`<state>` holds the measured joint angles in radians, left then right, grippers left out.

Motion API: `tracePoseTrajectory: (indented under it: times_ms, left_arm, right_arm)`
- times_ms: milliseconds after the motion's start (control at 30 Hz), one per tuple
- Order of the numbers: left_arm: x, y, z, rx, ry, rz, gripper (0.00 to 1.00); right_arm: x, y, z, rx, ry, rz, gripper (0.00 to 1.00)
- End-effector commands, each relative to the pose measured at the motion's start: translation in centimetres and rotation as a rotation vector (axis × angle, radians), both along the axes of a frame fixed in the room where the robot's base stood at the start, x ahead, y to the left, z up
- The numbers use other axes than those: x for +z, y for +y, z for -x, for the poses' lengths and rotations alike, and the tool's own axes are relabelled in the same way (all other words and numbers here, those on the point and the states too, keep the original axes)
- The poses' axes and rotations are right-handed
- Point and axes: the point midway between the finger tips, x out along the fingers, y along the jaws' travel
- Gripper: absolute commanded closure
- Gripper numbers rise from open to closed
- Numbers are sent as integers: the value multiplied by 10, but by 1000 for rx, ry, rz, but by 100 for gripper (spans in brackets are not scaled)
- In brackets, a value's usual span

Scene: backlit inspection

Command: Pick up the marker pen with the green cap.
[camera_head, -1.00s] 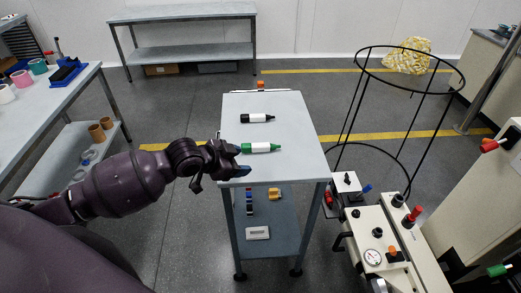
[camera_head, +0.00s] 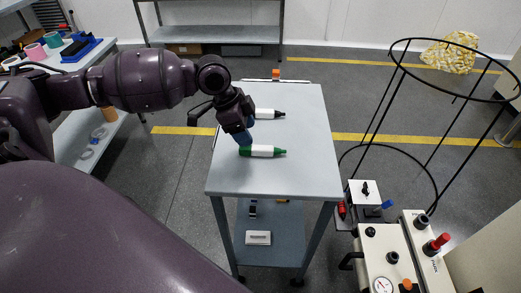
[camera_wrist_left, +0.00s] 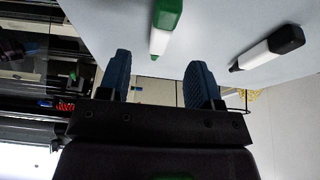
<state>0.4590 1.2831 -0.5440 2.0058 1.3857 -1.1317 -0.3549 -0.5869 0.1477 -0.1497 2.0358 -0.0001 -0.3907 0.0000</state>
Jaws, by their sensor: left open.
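The green-capped marker pen (camera_head: 264,151) lies on the grey top of a small table (camera_head: 290,180), with a white body and green at both ends. In the left wrist view, this green marker (camera_wrist_left: 164,28) lies beyond the fingertips, roughly in line with the gap between them. My left gripper (camera_head: 243,136) is over the table, close to the marker's left end in the head view. Its blue fingers are apart with nothing between them, as the wrist view also shows (camera_wrist_left: 160,72). Whether a finger touches the marker cannot be told. My right gripper is out of view.
A black-capped marker (camera_head: 270,114) lies on the same table behind the green one; it also shows in the wrist view (camera_wrist_left: 268,48). A black wire stand (camera_head: 425,145) and a machine with knobs (camera_head: 390,245) stand to the right. The tabletop's right side is clear.

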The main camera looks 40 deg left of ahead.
Motion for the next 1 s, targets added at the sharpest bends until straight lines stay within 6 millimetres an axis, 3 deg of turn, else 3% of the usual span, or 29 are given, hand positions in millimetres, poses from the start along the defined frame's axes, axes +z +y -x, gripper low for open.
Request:
tracePoseTrajectory:
  times_ms: [333, 633, 900, 1000]
  left_arm:
    - [-20, -7, -5, 1, -1, 2, 42]
    - [-56, -20, -13, 1, 1, 1, 42]
    - [-59, -22, -14, 1, -1, 1, 42]
    - [-59, -22, -14, 1, -1, 1, 55]
  right_arm:
    - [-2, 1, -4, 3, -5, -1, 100]
    - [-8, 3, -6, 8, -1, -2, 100]
    - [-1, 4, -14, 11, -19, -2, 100]
    - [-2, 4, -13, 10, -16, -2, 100]
